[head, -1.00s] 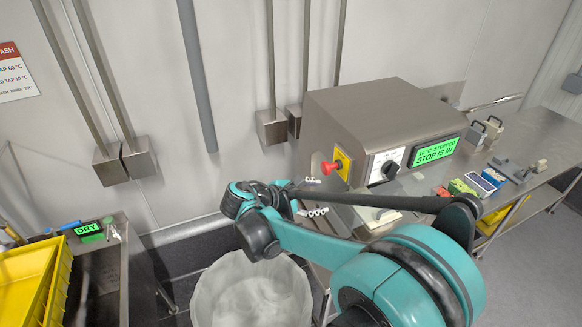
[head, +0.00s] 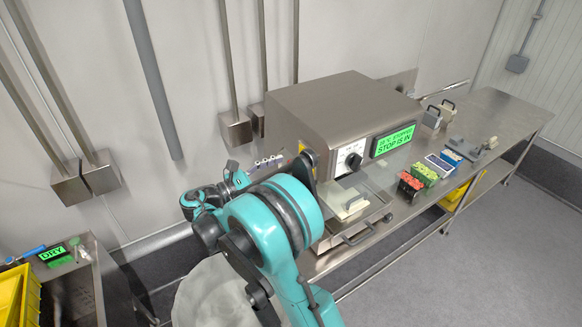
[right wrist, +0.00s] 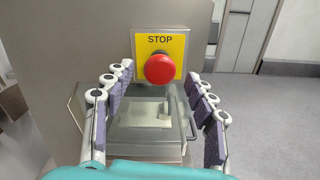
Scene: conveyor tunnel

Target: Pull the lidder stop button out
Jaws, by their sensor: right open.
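The red stop button (right wrist: 159,68) sits on a yellow plate marked STOP (right wrist: 175,43) in the right wrist view. In the head view my right arm hides the button on the left end of the steel lidder (head: 335,98). The lidder's green display (head: 394,139) reads "STOP IS IN". My right gripper (right wrist: 160,73) is open, its padded fingers spread left and right of the button and apart from it. In the head view its fingers (head: 268,162) show near that end of the lidder. My left gripper is not in view.
A dial (head: 353,161) is on the lidder's front, above a glass-covered tray (head: 350,203). The steel table (head: 500,115) carries coloured blocks (head: 424,174) and tools. A lined bin (head: 212,295) stands below my right arm. A side table with a DRY display (head: 52,253) is at left.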

